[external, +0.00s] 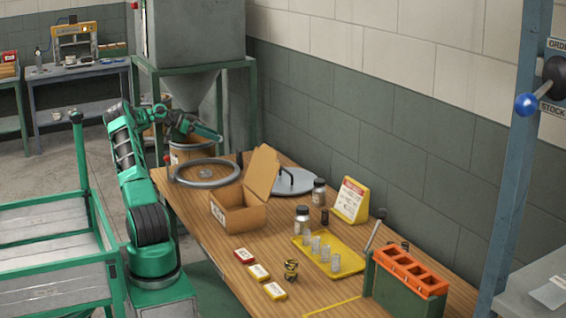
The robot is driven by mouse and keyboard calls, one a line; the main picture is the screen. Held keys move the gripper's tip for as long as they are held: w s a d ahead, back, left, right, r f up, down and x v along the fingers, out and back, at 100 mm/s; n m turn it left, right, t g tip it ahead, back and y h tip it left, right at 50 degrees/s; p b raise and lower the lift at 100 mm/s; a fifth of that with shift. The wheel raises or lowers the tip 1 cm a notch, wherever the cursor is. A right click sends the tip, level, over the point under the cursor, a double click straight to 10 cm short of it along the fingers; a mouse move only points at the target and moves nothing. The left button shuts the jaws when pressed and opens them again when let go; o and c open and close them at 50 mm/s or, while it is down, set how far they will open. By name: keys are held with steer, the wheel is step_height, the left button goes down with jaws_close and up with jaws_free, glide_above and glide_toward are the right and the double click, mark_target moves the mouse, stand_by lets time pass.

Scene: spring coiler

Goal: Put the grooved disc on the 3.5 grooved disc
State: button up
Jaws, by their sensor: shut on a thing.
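My arm stands left of the wooden table and bends over toward its far end. My gripper (212,134) is above the brown drum beyond the table's far left corner. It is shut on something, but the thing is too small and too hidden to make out. A small dark brass-coloured piece (291,269) with a stepped, ringed outline stands on the front part of the table, well away from my gripper. It may be a grooved disc or a stack of them, but I cannot tell. No 3.5 marking is readable on it.
The table (215,270) holds an open cardboard box (238,216), a grey ring (207,172), a round lid (293,182), jars, a yellow tray (345,266) with clear cylinders, small labelled boxes (259,272) and an orange slotted rack (410,270). The drum (193,152) stands beneath a hopper.

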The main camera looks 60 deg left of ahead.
mark_target(202, 170)
steer(key=s+d+f+m+h, duration=0.1)
steer(key=s+d, duration=0.2)
steer(key=s+d+f+m+g+h, duration=0.1)
steer(key=s+d, duration=0.2)
steer(key=s+d+f+m+h, duration=0.1)
steer(key=s+d, duration=0.1)
steer(key=d, duration=0.1)
steer(key=shift+s+d+m+g+h, duration=0.3)
steer(key=shift+s+d+g, duration=0.05)
steer(key=shift+s+g, duration=0.05)
steer(key=shift+f, duration=2.5)
steer(key=shift+f, duration=0.1)
steer(key=o, duration=1.4)
steer(key=v, duration=1.2)
